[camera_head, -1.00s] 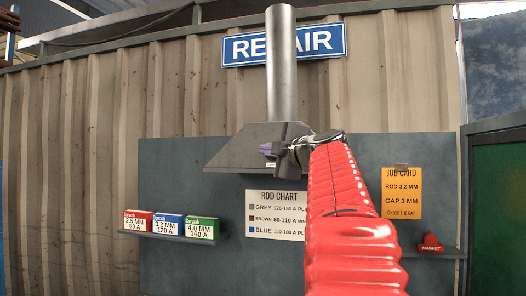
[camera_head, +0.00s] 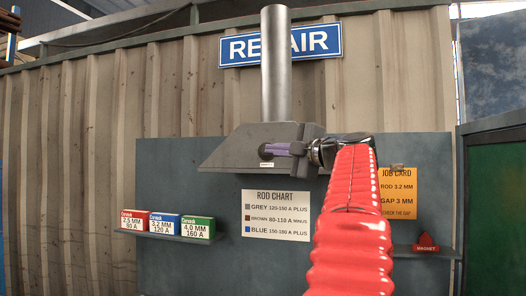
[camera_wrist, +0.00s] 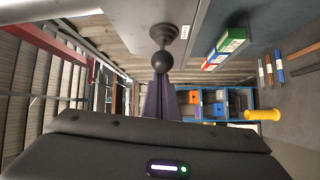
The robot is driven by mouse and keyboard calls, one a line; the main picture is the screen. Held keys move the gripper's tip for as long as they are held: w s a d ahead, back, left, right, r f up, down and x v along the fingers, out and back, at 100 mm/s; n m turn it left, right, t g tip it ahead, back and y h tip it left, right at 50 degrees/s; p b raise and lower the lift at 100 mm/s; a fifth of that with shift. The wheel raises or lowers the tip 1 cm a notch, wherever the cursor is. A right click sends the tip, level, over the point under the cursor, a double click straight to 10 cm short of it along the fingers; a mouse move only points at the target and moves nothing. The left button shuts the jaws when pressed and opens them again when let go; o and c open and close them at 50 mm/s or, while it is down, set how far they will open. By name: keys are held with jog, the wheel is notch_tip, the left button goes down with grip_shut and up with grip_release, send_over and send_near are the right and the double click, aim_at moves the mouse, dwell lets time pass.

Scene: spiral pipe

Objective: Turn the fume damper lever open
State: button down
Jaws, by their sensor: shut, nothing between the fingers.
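The fume hood (camera_head: 240,145) is a grey sloped box on the wall under a vertical metal pipe. Its damper lever shows a dark ball knob (camera_head: 265,152) at the hood's front, left of my fingertips. In the wrist view the ball knob (camera_wrist: 162,62) sits on a short stem from a round base (camera_wrist: 165,33). My gripper (camera_head: 277,149) reaches in from the right with its purple fingers shut and empty. In the wrist view the gripper's fingertips (camera_wrist: 160,78) point at the ball. I cannot tell whether they touch it.
A rod chart (camera_head: 276,214) hangs below the hood. Several rod boxes (camera_head: 165,224) stand on a shelf at left. An orange job card (camera_head: 399,195) and a red magnet (camera_head: 426,242) are at right. Open space lies left of the hood.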

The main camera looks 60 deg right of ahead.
jog(key=shift+s+d, duration=0.3)
jog(key=shift+d, duration=0.1)
jog(key=shift+a, duration=0.1)
jog(key=w+a, duration=0.2)
jog(key=a, duration=0.2)
jog(key=d+v, duration=0.1)
jog(key=v, duration=0.8)
jog(key=shift+s+d+r, duration=0.2)
jog(key=shift+s+r, duration=0.25)
jog(key=shift+s, duration=0.2)
